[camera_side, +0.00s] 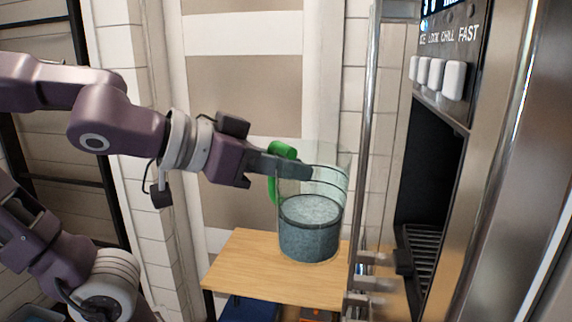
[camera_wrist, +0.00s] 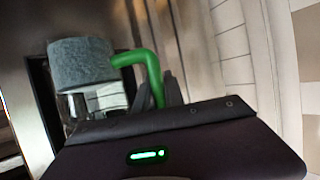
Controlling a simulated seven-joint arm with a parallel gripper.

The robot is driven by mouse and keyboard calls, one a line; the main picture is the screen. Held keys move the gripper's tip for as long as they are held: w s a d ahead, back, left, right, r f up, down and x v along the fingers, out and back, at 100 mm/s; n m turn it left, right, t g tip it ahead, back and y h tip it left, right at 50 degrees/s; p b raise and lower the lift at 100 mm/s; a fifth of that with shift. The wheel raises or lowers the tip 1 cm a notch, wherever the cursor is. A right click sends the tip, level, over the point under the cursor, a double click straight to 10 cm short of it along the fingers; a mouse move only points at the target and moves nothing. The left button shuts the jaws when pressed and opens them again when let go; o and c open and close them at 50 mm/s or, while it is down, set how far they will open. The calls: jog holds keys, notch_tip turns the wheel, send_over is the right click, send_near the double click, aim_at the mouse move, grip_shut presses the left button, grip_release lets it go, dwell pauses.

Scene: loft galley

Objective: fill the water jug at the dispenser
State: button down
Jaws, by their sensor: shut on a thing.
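The water jug (camera_side: 312,240) is clear, with dark bands and a green handle (camera_side: 275,186), and looks upright in the side view. Greyish water fills roughly its lower half. My gripper (camera_side: 287,166) is shut on the handle from the left, near its top. In the wrist view the jug (camera_wrist: 82,64) is at upper left, and its green handle (camera_wrist: 147,68) runs down to my gripper (camera_wrist: 168,98), whose fingers are mostly hidden. The dispenser (camera_side: 472,112) stands at the right, with a dark recess (camera_side: 430,170) and white buttons; the jug is outside the recess.
A wooden tabletop (camera_side: 245,265) lies below the jug; I cannot tell whether they touch. A vertical metal bar (camera_side: 368,130) stands between the jug and the dispenser recess. A slatted drip tray (camera_side: 424,250) lies in the recess. A tiled wall is behind.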

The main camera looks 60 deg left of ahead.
jog(key=w+d, duration=0.9)
dwell(0.4)
jog(key=shift+w+d, duration=0.1)
jog(key=shift+w, duration=0.05)
jog(key=shift+w+d, duration=0.45)
jog(key=shift+d, duration=0.05)
jog(key=shift+s, duration=0.1)
dwell(2.6)
jog(key=shift+s+a, duration=1.7)
jog(key=shift+a, duration=0.1)
jog(key=s+a, duration=0.7)
dwell(0.5)
